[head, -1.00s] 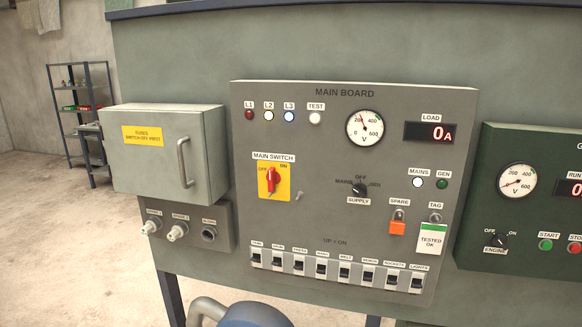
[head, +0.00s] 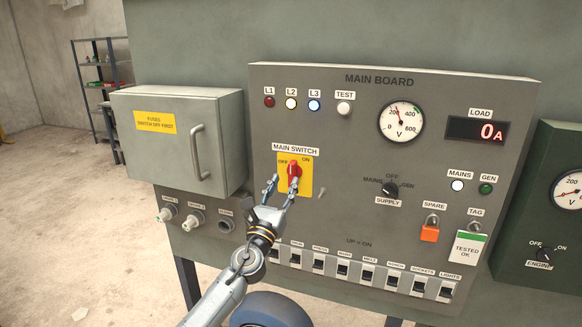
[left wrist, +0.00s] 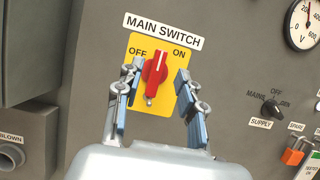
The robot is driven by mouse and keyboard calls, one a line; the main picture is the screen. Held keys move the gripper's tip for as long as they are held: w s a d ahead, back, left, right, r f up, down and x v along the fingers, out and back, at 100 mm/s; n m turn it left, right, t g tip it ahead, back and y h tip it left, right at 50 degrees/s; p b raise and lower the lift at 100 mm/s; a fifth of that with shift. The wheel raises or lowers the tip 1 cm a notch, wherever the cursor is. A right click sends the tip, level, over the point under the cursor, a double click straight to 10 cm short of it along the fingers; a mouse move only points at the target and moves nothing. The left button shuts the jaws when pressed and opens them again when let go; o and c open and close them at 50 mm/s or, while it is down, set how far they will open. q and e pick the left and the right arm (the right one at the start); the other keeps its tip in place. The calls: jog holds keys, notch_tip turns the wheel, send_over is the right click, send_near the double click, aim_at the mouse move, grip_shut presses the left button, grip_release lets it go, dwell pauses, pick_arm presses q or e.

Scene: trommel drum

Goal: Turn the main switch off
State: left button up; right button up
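The main switch is a red rotary handle (head: 294,171) on a yellow plate (head: 305,187) of the grey main board. The plate reads OFF at upper left and ON at upper right. The handle stands about upright on the plate, between the two words. My left gripper (head: 283,183) is open in front of the switch. In the left wrist view its fingers (left wrist: 157,85) are on either side of the red handle (left wrist: 155,73), with gaps showing between them and it. The yellow plate (left wrist: 140,48) is partly hidden by the fingers. My right gripper is not in view.
A grey fuse box (head: 175,155) with a handle juts out left of the board. A small lever (head: 321,192) sits right of the switch. A row of breakers (head: 368,275) lines the board's bottom, partly behind my arm. The supply selector (head: 390,188) is further right.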

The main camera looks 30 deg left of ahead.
aim_at(291, 169)
pick_arm(q)
jog(key=x, duration=0.6)
jog(key=shift+c, duration=0.2)
grip_shut()
